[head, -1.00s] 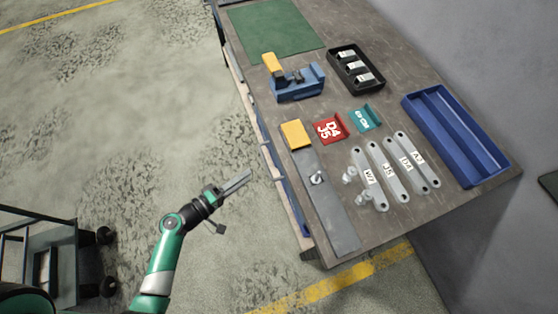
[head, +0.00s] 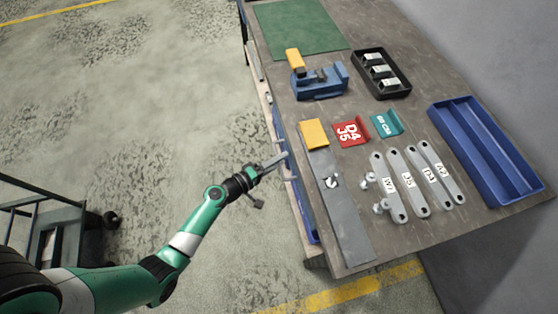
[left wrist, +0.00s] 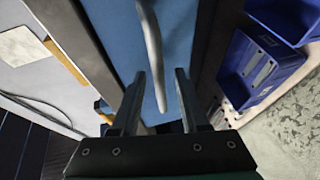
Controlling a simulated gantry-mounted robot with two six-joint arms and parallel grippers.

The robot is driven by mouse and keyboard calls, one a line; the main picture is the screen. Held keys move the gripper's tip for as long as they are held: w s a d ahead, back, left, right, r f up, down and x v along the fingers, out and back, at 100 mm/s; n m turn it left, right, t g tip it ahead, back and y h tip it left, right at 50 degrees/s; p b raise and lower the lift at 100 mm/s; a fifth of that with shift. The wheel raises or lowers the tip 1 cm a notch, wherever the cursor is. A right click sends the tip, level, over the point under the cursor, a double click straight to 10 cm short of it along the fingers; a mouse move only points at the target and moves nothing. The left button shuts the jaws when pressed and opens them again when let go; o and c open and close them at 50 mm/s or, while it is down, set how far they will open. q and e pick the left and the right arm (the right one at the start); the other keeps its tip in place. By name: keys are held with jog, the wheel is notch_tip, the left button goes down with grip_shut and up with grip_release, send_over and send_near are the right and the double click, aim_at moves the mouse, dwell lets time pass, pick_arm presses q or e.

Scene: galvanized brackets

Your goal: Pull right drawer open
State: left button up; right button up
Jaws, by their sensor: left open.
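The right drawer's blue front (head: 303,207) shows as a narrow strip under the workbench's near edge in the head view and looks flush with the bench. In the left wrist view the blue front (left wrist: 115,30) fills the upper middle, with a grey bar handle (left wrist: 150,45) across it. My left gripper (head: 281,159) is at the drawer side of the bench, below the top. In the wrist view its fingers (left wrist: 160,95) are open, one on each side of the handle's end; I cannot tell whether they touch it. The right gripper is out of view.
On the workbench top lie a grey plate with a yellow block (head: 314,134), labelled metal brackets (head: 412,180), a blue vise (head: 320,82), a black tray (head: 357,66) and a blue tray (head: 447,122). Floor before the bench is clear; a cart (head: 50,225) stands lower left.

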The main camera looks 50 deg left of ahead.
pick_arm(q)
jog(key=shift+c, duration=0.2)
grip_shut()
dwell(1.3)
